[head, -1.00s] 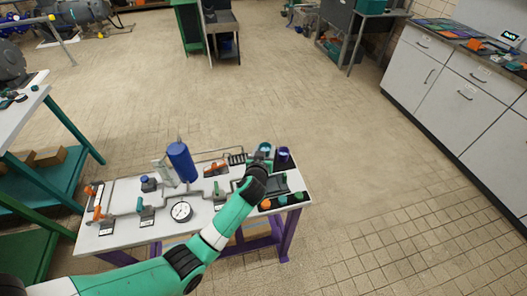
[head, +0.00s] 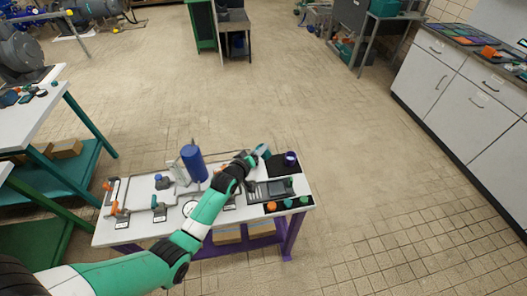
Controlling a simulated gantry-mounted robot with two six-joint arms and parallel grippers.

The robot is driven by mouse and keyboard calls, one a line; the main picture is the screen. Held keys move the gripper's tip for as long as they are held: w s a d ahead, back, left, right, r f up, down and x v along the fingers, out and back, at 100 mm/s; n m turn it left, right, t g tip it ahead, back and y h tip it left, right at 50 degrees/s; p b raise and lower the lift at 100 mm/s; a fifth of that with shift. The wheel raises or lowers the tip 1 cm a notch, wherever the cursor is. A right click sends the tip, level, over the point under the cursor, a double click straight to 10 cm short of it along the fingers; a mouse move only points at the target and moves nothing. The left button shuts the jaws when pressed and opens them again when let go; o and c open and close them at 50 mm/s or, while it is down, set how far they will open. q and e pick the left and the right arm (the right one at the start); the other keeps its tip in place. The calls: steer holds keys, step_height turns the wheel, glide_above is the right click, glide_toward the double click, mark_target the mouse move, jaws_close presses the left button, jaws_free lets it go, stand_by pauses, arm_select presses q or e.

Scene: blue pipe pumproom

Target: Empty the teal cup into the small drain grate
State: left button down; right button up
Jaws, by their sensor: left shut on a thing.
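The teal cup (head: 263,151) is small in the head view, at the back right of the white workbench (head: 140,231). My left gripper (head: 254,157) is shut on it and reaches it from the left. The cup looks tilted, but its contents and exact height above the bench cannot be made out. The small drain grate is hidden behind my left gripper and wrist. My right gripper is not in view.
Valves with orange handles (head: 119,208) are at the left. Open floor lies beyond.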

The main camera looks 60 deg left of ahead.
arm_select(q)
steer(key=shift+s+a+f+n+b, duration=0.3)
steer(key=shift+s+a+n+b, duration=0.05)
steer(key=shift+a+n+b, duration=0.2)
steer(key=shift+s+f+n+t+h+b, duration=0.1)
steer(key=shift+f+n+t+h+b, duration=0.15)
steer(key=shift+n+t+h+b, duration=0.45)
steer(key=shift+n+b, duration=0.25)
steer(key=shift+b, duration=0.35)
steer(key=shift+r, duration=0.1)
steer(key=shift+a+n+b, duration=0.1)
steer(key=shift+n+b, duration=0.2)
steer(key=shift+b, duration=0.05)
steer(key=shift+s+a+n+t+b, duration=0.1)
steer(key=shift+n+t+b, duration=0.2)
steer(key=shift+t+b, duration=0.1)
steer(key=shift+r, duration=0.1)
